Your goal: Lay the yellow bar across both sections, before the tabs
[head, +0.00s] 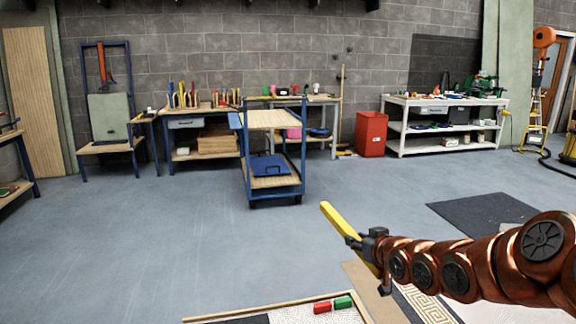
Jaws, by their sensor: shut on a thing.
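My gripper (356,241) is shut on the yellow bar (334,217) at the right of the head view. The bar is held in the air and slants from upper left to lower right, passing partly behind the gripper. Below, a wood-edged panel (240,312) with a pale mosaic surface is cut off by the bottom edge. A red block (322,307) and a green block (342,302) lie side by side on it; I cannot tell whether these are the tabs. A section with a gold key pattern (424,303) lies further right, partly hidden by my arm.
A blue trolley (275,192) stands on the open grey floor ahead. Workbenches line the back wall, with a red bin (371,134) and a white shelf table (443,125). A dark mat (470,213) lies on the floor at right.

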